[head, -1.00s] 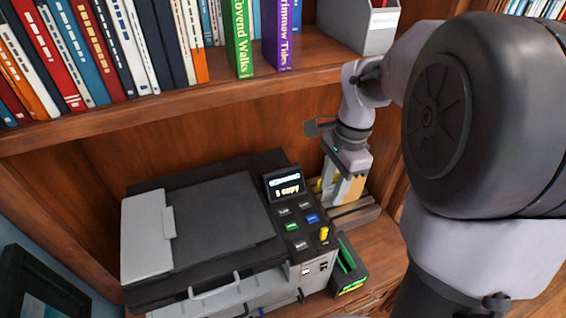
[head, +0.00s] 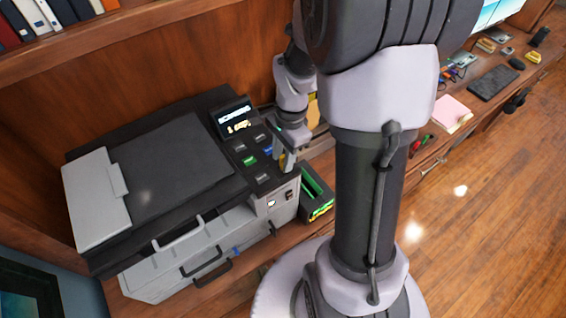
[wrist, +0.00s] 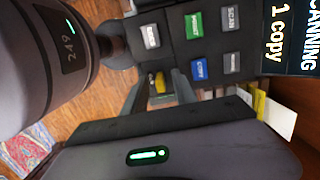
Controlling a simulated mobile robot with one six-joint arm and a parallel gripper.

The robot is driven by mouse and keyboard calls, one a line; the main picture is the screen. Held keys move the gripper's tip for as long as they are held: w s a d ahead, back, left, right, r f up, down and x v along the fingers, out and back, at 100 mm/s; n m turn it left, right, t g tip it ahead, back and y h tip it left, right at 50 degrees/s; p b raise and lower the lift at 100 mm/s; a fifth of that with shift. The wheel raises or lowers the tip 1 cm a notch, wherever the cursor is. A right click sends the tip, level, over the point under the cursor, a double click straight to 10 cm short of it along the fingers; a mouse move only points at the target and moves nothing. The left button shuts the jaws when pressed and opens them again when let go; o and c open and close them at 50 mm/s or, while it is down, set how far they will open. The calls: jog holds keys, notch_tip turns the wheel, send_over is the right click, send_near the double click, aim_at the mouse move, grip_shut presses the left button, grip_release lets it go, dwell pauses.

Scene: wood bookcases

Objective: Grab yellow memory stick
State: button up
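The yellow memory stick (wrist: 159,80) shows in the wrist view between my two fingers, at the edge of the printer's button panel. My gripper (head: 284,160) is over the right front of the printer (head: 180,170) in the head view. Its fingers are apart, one on each side of the stick. I cannot tell whether either finger touches it. In the head view the gripper mostly hides the stick.
A black and green tray (head: 315,196) stands just right of the printer. The printer's screen (head: 234,117) rises behind the buttons. A bookshelf (head: 130,38) runs above. A desk with a keyboard (head: 493,83) and pink paper (head: 450,110) lies to the right.

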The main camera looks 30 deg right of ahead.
grip_shut()
